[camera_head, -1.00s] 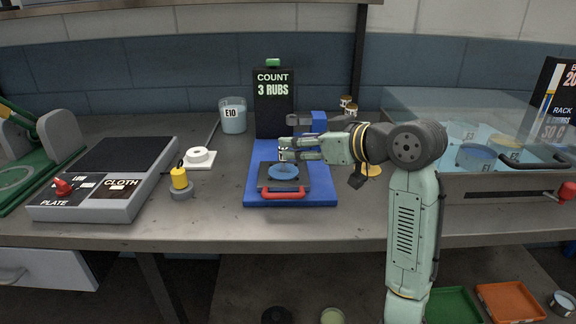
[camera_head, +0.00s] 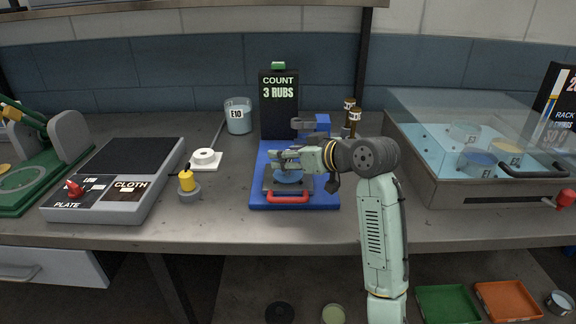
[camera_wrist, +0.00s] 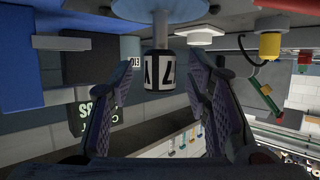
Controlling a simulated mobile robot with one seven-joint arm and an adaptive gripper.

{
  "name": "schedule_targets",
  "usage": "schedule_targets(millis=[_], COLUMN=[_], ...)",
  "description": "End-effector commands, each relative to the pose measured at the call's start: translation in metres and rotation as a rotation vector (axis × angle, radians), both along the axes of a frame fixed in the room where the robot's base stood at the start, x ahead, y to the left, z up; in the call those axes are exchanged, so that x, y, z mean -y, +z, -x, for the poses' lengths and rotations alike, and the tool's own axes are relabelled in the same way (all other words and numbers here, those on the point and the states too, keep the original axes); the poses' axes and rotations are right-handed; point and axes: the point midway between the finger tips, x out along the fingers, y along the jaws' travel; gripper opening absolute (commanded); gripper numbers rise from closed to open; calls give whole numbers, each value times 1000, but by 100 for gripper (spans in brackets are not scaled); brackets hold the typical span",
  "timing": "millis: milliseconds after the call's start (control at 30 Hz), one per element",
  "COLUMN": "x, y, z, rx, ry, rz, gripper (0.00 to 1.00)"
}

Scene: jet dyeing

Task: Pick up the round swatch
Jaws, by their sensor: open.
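The round swatch (camera_head: 288,177) is a blue disc on the dark plate of the blue rubbing device, behind its red handle. In the wrist view, which is upside down, a blue disc (camera_wrist: 160,8) shows at the top edge. A pale stem joins it to a black knob with a white label (camera_wrist: 159,72). My gripper (camera_head: 281,160) is just above the disc in the head view. In the wrist view my gripper (camera_wrist: 160,100) is open, with one finger on either side of the labelled knob. Contact with the knob cannot be told.
The counter display (camera_head: 278,105) reads 3 RUBS behind the device. A beaker marked E10 (camera_head: 238,118) and brown bottles (camera_head: 351,118) stand nearby. A clear-covered bath (camera_head: 440,175) stands right.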

Motion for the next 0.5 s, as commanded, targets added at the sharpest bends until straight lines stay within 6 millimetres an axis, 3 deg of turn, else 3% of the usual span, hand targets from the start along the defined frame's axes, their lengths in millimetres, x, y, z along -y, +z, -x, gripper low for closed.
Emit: schedule_targets(millis=[233,500], x=[-1,-1], y=[-1,-1], z=[-1,-1], rx=[0,0], ry=[0,0], rz=[0,0], gripper=[44,26])
